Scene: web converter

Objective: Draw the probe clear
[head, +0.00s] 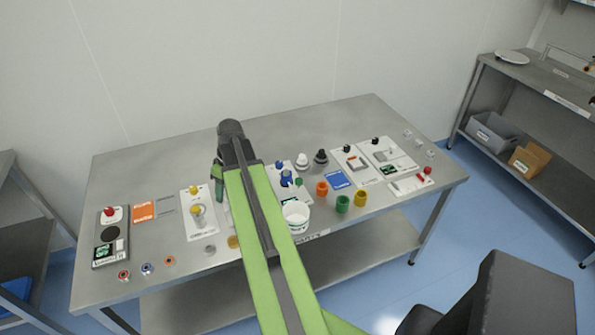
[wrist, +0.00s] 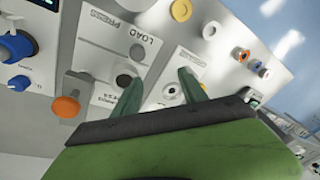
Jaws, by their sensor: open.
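My gripper (wrist: 160,82) is open, with its two green fingers apart and nothing visibly held between them. In the wrist view the fingers reach over white panels; a dark round hole in a grey ring (wrist: 123,80) is by the left finger, and a small pale round fitting (wrist: 171,91) shows between the fingers. I cannot tell which part is the probe. In the head view my gripper (head: 218,187) is over the back middle of the metal table (head: 150,175), mostly hidden by my arm, right of a white panel with yellow knobs (head: 198,228).
A white tub (head: 296,216) and orange, green and yellow cups (head: 342,204) stand right of my arm. A blue-knobbed panel (head: 277,168) is close to it.

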